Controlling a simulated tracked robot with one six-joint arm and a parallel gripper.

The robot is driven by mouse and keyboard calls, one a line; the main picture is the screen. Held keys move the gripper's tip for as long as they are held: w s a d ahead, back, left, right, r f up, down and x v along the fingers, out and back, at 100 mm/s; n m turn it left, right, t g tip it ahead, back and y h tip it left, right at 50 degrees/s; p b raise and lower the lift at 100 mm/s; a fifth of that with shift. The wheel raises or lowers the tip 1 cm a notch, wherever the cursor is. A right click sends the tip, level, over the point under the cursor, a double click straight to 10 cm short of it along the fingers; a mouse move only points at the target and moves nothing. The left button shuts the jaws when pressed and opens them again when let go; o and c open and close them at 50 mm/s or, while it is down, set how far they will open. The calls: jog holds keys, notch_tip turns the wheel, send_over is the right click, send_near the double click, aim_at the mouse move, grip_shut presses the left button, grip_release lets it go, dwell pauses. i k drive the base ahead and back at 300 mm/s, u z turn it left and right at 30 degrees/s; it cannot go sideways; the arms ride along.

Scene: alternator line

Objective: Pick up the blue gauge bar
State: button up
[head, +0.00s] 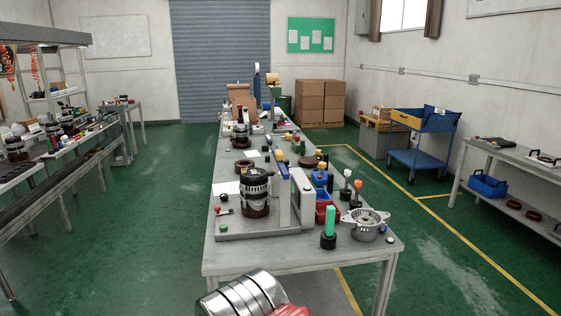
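I cannot make out a blue gauge bar for certain. A blue upright piece (283,168) shows at the top of the test fixture on the near end of the long bench (265,258). A green upright bar (330,219) stands in a black round holder (328,241) near the bench's front edge. A silver, banded part of my arm with a red piece shows at the bottom edge, in front of the bench. My gripper's fingers do not show.
An alternator (256,190) sits on the fixture's grey base. A blue cart (420,160) stands at right.

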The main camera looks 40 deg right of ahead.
aim_at(279, 155)
jog(key=u, duration=0.05)
jog(key=i, duration=1)
jog(key=z, duration=0.05)
